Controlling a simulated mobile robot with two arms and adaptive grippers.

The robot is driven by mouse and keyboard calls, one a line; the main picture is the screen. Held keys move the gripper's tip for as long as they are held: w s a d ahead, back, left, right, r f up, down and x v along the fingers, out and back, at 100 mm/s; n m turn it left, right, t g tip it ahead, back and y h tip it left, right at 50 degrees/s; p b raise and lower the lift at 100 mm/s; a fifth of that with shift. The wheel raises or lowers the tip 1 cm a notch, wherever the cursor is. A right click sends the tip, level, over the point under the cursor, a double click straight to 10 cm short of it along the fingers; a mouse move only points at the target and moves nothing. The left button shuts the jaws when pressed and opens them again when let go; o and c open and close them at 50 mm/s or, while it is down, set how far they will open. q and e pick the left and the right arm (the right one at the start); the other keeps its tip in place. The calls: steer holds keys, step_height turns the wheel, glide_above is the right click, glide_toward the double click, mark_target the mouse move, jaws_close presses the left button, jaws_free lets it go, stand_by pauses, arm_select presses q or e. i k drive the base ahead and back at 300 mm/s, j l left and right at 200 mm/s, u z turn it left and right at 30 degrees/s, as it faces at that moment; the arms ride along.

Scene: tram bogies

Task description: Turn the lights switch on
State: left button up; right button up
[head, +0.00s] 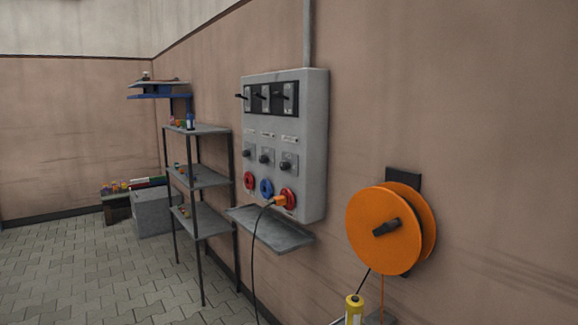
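A grey electrical panel (315,140) is fixed to the wall in the middle of the head view. A black strip near its top carries three lever switches: a left one (242,96), a middle one (261,95) and a right one (284,97). Below are small labels, too small to read, and a row of three dark rotary knobs (265,158). Which one is the lights switch cannot be told. Neither of my grippers is in view.
Below the knobs are red and blue sockets (267,187); an orange plug (279,201) with a hanging black cable sits at the right one. A small grey shelf (283,236) juts out beneath. An orange cable reel (375,245) hangs right; a shelving rack (205,178) stands left.

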mark_target(284, 165)
steer(key=i+j+z, duration=0.45)
steer(key=i+j, duration=0.15)
steer(key=i+j+z, duration=0.2)
steer(key=j, duration=0.3)
